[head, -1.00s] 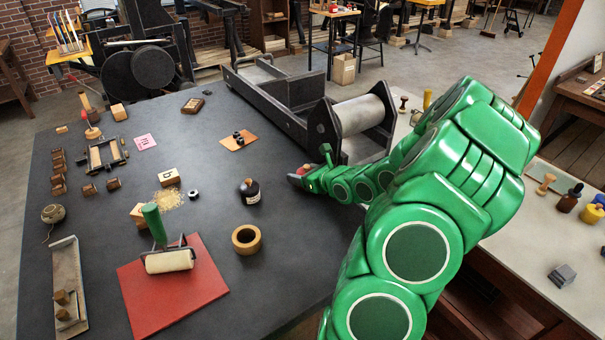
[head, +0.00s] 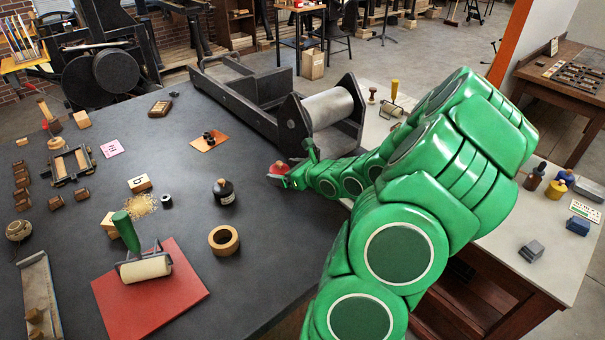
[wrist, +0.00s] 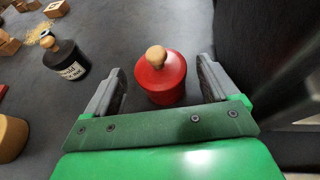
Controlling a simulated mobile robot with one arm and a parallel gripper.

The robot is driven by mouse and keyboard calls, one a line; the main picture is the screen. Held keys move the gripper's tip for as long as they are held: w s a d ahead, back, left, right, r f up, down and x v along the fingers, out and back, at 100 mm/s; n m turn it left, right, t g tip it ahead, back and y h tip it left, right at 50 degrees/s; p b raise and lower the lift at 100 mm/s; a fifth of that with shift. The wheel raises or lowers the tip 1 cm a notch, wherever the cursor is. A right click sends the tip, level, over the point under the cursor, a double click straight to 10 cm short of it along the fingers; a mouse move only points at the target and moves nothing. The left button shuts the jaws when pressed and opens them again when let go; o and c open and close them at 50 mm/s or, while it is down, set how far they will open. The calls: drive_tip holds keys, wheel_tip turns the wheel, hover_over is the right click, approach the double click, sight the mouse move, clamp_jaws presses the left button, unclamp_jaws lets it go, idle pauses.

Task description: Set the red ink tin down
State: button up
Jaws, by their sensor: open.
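The red ink tin (wrist: 161,82), with a tan knob on its lid, stands upright on the dark table in the wrist view. It sits between the two spread fingers of my gripper (wrist: 163,92), with a gap visible on each side. In the head view the tin (head: 277,169) shows as a small red patch at the tip of my green arm, partly hidden by my gripper (head: 284,174). My gripper is open around the tin.
A black ink bottle (head: 224,192) and a tape roll (head: 224,240) stand left of my gripper. A roller (head: 145,267) lies on a red mat (head: 190,300). The press with its grey cylinder (head: 328,107) is close behind. Bare table lies between bottle and press.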

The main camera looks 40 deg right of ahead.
drive_tip(key=shift+v, duration=3.8)
drive_tip(key=a+r+n+g+y, duration=0.2)
drive_tip(key=a+r+n+y, duration=0.15)
drive_tip(key=a+n, duration=0.6)
drive_tip(key=a+r+n+g+y, duration=0.25)
drive_tip(key=a+r+n, duration=0.2)
drive_tip(key=a, duration=0.95)
drive_tip(key=s+a+r+n+g+y, duration=0.1)
drive_tip(key=s+a+n+g, duration=0.4)
drive_tip(key=a, duration=0.4)
drive_tip(key=s+a+n+g+h, duration=0.3)
drive_tip(key=s+a+n+g, duration=0.15)
drive_tip(key=s+n, duration=0.55)
drive_tip(key=s+d+r+n+h, duration=0.1)
drive_tip(key=s+d+n+h, duration=0.1)
drive_tip(key=s, duration=0.3)
drive_tip(key=s+d+r+n+g+h, duration=0.1)
drive_tip(key=s+d+n+h, duration=0.2)
drive_tip(key=s, duration=0.3)
drive_tip(key=shift+s+d+r+h, duration=0.15)
drive_tip(key=shift+d+r+h, duration=0.05)
drive_tip(key=shift+d+h, duration=0.55)
